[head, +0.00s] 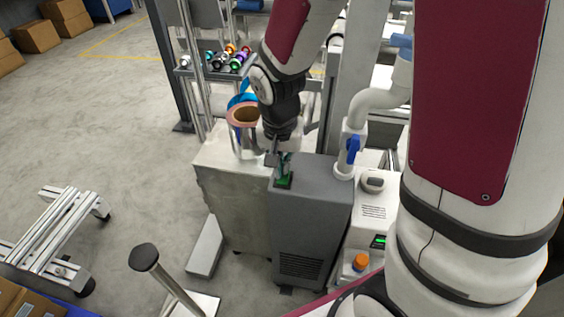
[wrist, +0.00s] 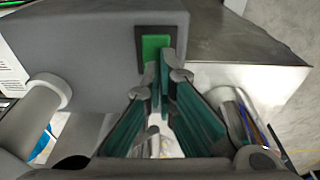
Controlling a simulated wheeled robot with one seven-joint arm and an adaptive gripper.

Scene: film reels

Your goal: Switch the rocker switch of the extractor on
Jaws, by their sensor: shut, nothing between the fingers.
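The extractor (head: 312,215) is a dark grey box with a vent low on its front; its grey top also fills the upper left of the wrist view (wrist: 80,50). Its rocker switch (head: 283,183) is green in a black frame on the top face, and it shows in the wrist view (wrist: 155,46). My gripper (head: 285,168) is shut and empty, pointing down at the switch. In the wrist view its fingertips (wrist: 165,70) cover the near edge of the switch. I cannot tell whether they touch it, or which way the rocker is tilted.
A pale metal cabinet (head: 225,175) stands left of the extractor. A white unit with an orange knob (head: 360,262) is at the right. Reels (head: 243,112) stand behind.

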